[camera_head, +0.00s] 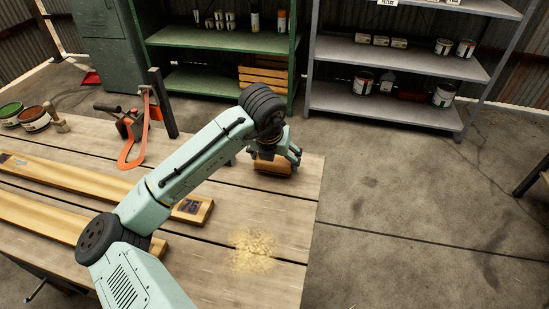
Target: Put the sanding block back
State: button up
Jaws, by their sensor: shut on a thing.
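My gripper (285,155) is at the far right part of the wooden workbench (292,217), near its right edge. It is shut on a small brown block (272,169), which looks like the sanding block. The block is at or just above the bench top; I cannot tell whether it touches. My gripper and wrist hide the upper part of the block.
Two long boards (120,188) lie on the bench at left. Sawdust (254,250) lies near the front. An orange-handled tool (135,135) and paint cans (33,118) stand at back left. Green shelves (215,40) and grey shelves (400,58) stand behind. Floor at right is largely clear.

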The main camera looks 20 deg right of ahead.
jog(key=shift+f, duration=0.6)
jog(key=shift+f, duration=0.15)
jog(key=o, duration=1)
jog(key=shift+o, duration=0.2)
jog(key=b+v, duration=0.2)
jog(key=v, duration=1)
jog(key=shift+r, duration=0.25)
